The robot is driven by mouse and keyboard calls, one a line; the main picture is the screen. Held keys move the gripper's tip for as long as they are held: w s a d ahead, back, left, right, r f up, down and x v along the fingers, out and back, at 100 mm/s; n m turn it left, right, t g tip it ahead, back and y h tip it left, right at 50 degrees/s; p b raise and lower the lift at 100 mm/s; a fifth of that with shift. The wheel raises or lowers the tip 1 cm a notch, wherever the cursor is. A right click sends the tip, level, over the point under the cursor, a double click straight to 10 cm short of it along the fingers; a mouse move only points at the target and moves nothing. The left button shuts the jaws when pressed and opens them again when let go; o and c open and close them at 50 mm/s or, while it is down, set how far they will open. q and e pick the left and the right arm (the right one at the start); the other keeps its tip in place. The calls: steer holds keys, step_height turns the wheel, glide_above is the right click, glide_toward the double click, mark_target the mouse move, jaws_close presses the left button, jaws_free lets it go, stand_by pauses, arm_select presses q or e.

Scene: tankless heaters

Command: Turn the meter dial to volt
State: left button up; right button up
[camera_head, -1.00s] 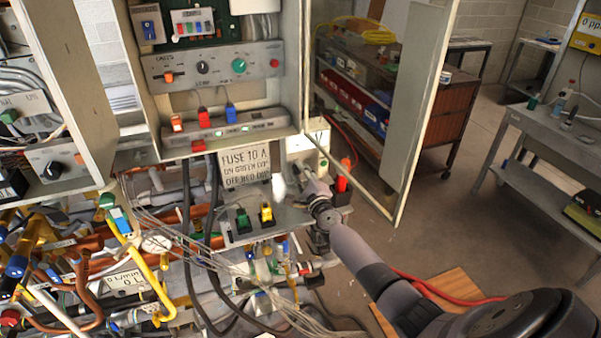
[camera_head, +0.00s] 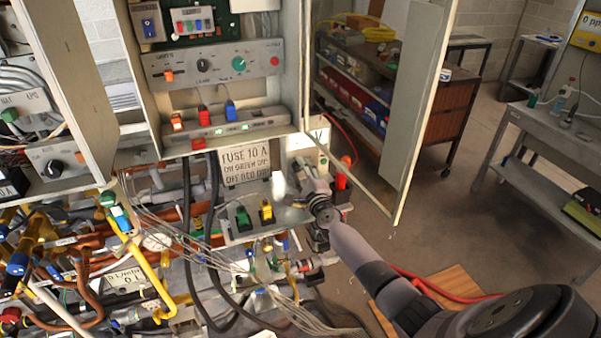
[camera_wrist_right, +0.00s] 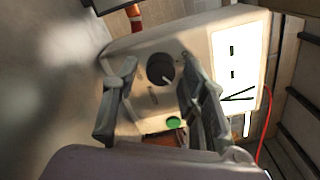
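The meter (camera_wrist_right: 190,40) is a pale box with a white display (camera_wrist_right: 238,65) showing dash marks and a V-like sign. Its round black dial (camera_wrist_right: 160,68) has a light pointer mark, and a green button (camera_wrist_right: 173,123) sits on the same face. In the head view the meter (camera_head: 298,142) stands just right of the fuse sign, partly hidden by my gripper. My right gripper (camera_head: 304,170) is at the meter's front. In the wrist view its two fingers are spread, one on each side of the dial; I cannot tell whether they touch it. My left gripper is not in view.
An open cabinet door (camera_head: 415,110) stands close to the right of the meter. A control panel (camera_head: 215,64) with knobs is above left. Green and yellow switches (camera_head: 266,211), pipes and loose wires lie below. A grey bench (camera_head: 540,130) is at the right, with open floor before it.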

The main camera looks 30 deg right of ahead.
steer(key=shift+o, duration=0.2)
steer(key=shift+s, duration=0.1)
steer(key=shift+s+a+f, duration=0.1)
steer(key=shift+s+a, duration=0.05)
steer(key=shift+s, duration=0.15)
steer(key=v, duration=1.1)
steer(key=shift+s, duration=0.1)
steer(key=shift+a, duration=0.1)
